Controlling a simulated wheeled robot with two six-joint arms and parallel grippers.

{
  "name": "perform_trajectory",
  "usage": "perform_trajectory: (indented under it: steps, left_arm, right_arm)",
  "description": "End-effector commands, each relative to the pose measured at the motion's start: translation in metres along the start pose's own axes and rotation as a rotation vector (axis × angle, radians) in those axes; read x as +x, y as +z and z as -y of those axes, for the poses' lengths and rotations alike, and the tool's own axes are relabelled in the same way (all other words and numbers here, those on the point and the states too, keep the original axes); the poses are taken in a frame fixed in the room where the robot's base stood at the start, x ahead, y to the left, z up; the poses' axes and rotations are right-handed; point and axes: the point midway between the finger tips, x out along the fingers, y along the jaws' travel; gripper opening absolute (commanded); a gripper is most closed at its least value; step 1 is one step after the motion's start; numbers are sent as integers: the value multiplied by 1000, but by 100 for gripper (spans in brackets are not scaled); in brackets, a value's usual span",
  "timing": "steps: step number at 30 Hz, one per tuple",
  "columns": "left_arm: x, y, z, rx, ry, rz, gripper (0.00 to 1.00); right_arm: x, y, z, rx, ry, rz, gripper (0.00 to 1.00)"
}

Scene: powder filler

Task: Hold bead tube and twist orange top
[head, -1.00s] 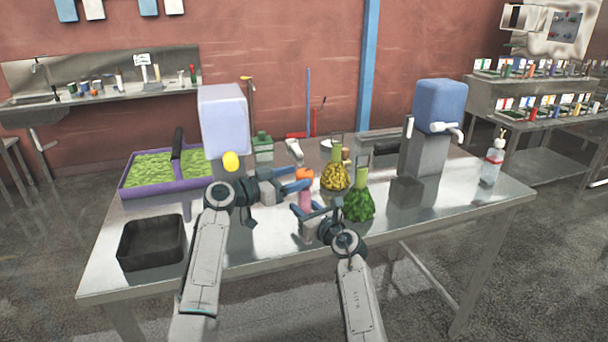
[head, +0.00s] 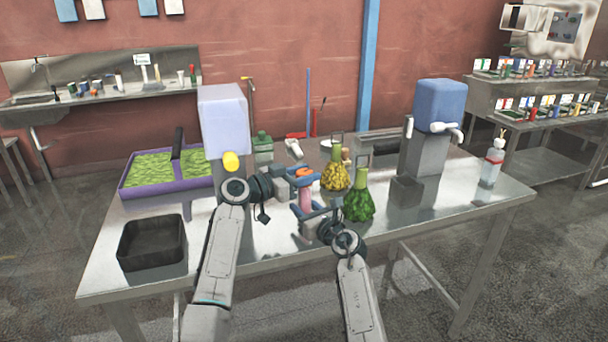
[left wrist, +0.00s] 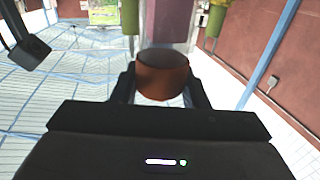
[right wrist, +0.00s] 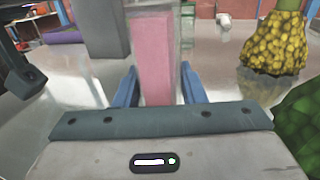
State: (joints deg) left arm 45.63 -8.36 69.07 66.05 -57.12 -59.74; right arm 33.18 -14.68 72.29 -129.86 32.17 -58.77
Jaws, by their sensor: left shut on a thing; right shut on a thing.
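The bead tube (head: 306,198) is pink and stands upright near the middle of the table; it fills the middle of the right wrist view (right wrist: 153,55). Its orange top (head: 304,172) is at its upper end and sits between the fingers in the left wrist view (left wrist: 162,75). My left gripper (head: 303,177) is shut on the orange top from the left. My right gripper (head: 316,212) is shut on the pink tube body, lower down. The tube's base is partly hidden by my right gripper in the head view.
A green bumpy flask (head: 358,204) stands close right of my right gripper, with a yellow one (head: 335,177) behind it. A black tray (head: 152,262) and purple tray (head: 127,190) lie further left. The front table middle is clear.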

Motion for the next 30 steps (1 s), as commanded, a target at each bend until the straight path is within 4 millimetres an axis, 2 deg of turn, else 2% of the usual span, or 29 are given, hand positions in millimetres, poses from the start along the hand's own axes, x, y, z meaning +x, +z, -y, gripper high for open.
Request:
perform_trajectory:
  steps: [15, 27, 28, 30]
  left_arm:
    - [0, 1, -1, 0, -347, 1, 17]
    - [0, 1, 0, 0, -375, 0, 17]
    - [0, 1, 0, 0, -375, 0, 42]
    - [0, 1, 0, 0, -375, 0, 56]
  right_arm:
    - [0, 0, 0, -1, 1, 0, 9]
    - [0, 0, 0, 0, 0, 0, 9]
    - [0, 0, 0, 0, 0, 0, 9]
    - [0, 0, 0, 0, 0, 0, 9]
